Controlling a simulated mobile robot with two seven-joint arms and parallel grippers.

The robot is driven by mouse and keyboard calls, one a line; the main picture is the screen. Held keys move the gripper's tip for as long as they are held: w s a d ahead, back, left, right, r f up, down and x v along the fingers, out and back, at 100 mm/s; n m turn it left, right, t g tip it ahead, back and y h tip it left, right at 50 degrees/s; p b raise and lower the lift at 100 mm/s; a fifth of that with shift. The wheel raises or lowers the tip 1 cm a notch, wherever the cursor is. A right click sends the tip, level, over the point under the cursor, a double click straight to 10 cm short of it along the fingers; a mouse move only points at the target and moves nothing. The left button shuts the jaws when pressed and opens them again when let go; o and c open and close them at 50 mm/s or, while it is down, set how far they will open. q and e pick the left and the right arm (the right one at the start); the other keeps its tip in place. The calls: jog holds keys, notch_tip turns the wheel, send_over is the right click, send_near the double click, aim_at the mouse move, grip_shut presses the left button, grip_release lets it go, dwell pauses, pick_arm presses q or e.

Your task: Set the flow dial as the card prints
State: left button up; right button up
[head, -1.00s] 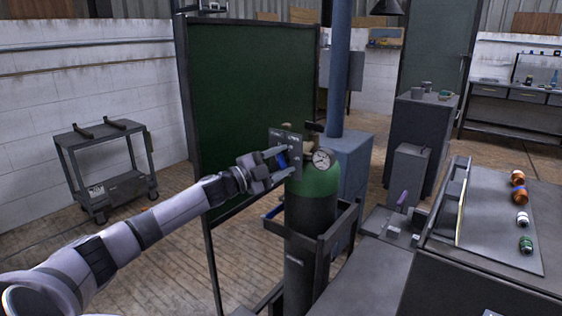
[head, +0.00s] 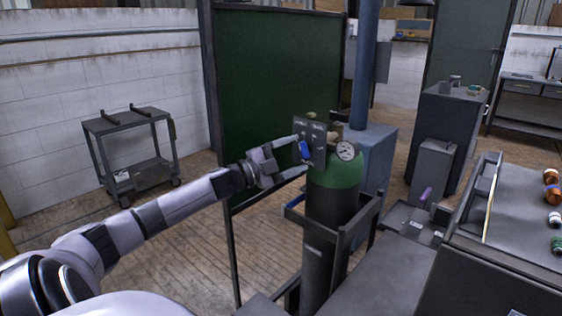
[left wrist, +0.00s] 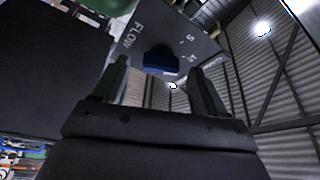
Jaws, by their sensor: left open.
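The blue flow dial (head: 305,150) sits on a small dark plate (head: 318,138) above the green-topped gas cylinder (head: 335,172). In the left wrist view the dial (left wrist: 161,60) is on the plate (left wrist: 172,27), which prints FLOW and a few numbers. My left gripper (head: 300,154) is open, its fingers above and below the dial in the head view. In the left wrist view the fingertips (left wrist: 160,72) lie to either side of the dial; I cannot tell if they touch it. A round gauge (head: 347,151) is right of the plate. I cannot make out a printed card. My right gripper is not in view.
A dark frame (head: 330,228) surrounds the cylinder. A green panel (head: 275,80) stands behind it. A grey bench (head: 515,215) with several coloured fittings is at the right, and a cart (head: 130,150) stands at the left.

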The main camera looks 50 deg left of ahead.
pick_arm(q)
jog(key=shift+v, duration=1.7)
jog(key=s+d+f+n+g+y+p, duration=0.2)
jog(key=s+d+f+n, duration=0.2)
jog(key=d+f, duration=0.5)
jog(key=s+d+f+n+g+y+p, duration=0.15)
jog(key=s+d+f+n, duration=0.3)
jog(key=f, duration=0.85)
jog(key=s+d+f+n+g+p, duration=0.1)
jog(key=s+d+f+n+g, duration=0.1)
jog(key=s+d, duration=0.5)
jog(key=s+d+f+n+g+p, duration=0.1)
jog(key=s+d+f+n+g, duration=0.2)
jog(key=s+d, duration=0.4)
jog(key=d+f+h, duration=0.1)
jog(key=d, duration=0.3)
jog(key=shift+d+f, duration=0.2)
jog(key=shift+f, duration=0.2)
jog(key=shift+s, duration=0.1)
